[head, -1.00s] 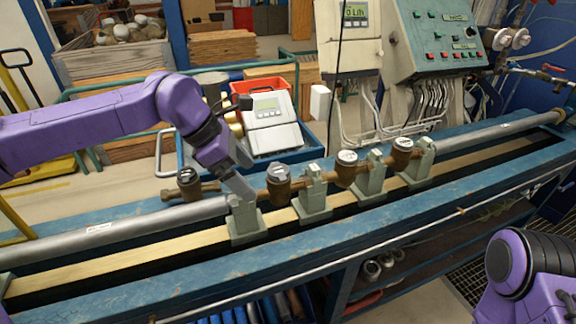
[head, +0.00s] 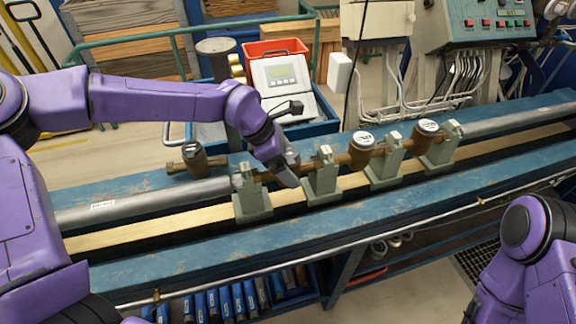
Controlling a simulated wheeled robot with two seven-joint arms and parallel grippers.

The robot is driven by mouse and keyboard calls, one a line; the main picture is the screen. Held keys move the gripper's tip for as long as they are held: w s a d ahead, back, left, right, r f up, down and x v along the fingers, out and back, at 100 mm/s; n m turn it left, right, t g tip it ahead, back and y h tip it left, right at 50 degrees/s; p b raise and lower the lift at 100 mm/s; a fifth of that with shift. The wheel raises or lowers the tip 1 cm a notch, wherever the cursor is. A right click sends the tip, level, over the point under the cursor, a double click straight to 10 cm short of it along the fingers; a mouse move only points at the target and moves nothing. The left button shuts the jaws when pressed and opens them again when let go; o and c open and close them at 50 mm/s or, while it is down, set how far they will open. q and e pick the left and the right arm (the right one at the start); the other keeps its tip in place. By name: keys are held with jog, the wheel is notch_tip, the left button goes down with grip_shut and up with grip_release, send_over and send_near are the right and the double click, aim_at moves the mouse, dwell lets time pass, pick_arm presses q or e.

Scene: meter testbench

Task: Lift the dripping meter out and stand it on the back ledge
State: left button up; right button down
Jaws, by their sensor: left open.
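Several brass meters are at the blue bench. One meter (head: 195,157) is on the back ledge at the left, behind the grey pipe. Two more, a middle meter (head: 361,143) and a right meter (head: 425,130), sit in the line between pale green clamps. My left gripper (head: 284,172) is open, pointing down at the line between the left clamp (head: 252,201) and the neighbouring clamp (head: 321,182). It hides nearly all of the meter there; contact cannot be told. No drip is visible. My right arm shows at the lower right, its gripper out of view.
The blue back ledge (head: 120,194) has bare room left of the standing meter. Behind the bench stand a grey display unit (head: 282,80), a red crate (head: 268,47) and a round-topped post (head: 214,46). A thin dark cable hangs at right of centre.

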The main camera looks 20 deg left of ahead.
pick_arm(q)
jog(key=shift+s+r, duration=0.2)
jog(key=shift+s, duration=0.15)
jog(key=shift+a+f, duration=0.1)
jog(key=c, duration=1.5)
jog(key=shift+c, duration=0.8)
